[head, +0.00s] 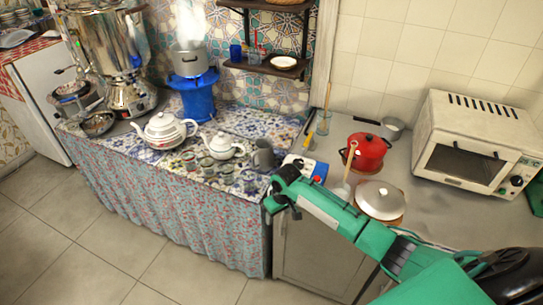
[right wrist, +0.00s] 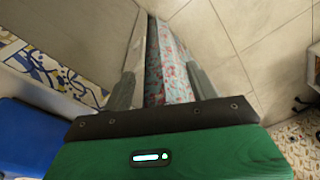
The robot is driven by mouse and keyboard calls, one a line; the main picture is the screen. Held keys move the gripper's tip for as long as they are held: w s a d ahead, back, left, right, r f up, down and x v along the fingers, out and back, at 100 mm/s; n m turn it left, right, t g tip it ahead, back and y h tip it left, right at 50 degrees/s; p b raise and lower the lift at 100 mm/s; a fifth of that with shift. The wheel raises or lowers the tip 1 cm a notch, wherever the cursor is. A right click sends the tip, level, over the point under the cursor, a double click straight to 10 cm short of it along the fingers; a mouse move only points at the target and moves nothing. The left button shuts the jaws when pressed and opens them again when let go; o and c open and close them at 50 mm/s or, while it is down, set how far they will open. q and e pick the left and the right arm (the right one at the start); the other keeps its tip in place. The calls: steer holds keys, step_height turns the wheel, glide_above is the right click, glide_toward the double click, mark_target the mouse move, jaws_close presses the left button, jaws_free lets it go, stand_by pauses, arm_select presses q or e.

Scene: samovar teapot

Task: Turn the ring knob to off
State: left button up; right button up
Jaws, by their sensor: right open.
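A blue gas ring (head: 195,94) stands on the tiled counter at the back, with a steaming pot (head: 190,62) on it. I cannot make out its knob. My right gripper (head: 276,194) is at the counter's front right corner, well apart from the ring, towards the viewer and right. In the right wrist view its two fingers (right wrist: 163,88) are apart with nothing held; patterned cloth and floor tiles show beyond them. A blue surface (right wrist: 28,140) is at the left edge of that view; I cannot tell what it belongs to. My left gripper is not in view.
A white teapot (head: 163,133), a smaller teapot (head: 221,146), several glasses and a grey mug (head: 264,155) stand before the ring. A large samovar (head: 112,50) is left. A red pot (head: 368,152) and toaster oven (head: 473,150) are right. A shelf (head: 266,68) hangs behind.

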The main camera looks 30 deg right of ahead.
steer(key=w+d+r, duration=0.1)
steer(key=w+r, duration=0.3)
steer(key=r, duration=0.6)
steer(key=m+g+p, duration=0.1)
steer(key=m, duration=0.2)
glide_toward(299, 162)
steer(key=shift+h, duration=0.3)
steer(key=f+p, duration=0.1)
steer(key=f, duration=0.1)
steer(key=f+p, duration=0.1)
steer(key=f, duration=0.1)
steer(key=f+p, duration=0.1)
steer(key=f, duration=0.2)
steer(key=shift+w+a, duration=0.15)
steer(key=shift+a, duration=0.15)
steer(key=shift+f+p, duration=0.35)
steer(key=shift+f, duration=0.5)
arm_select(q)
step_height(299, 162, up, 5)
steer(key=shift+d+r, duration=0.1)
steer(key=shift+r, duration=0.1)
arm_select(e)
steer(key=shift+c, duration=0.5)
steer(key=c, duration=0.9)
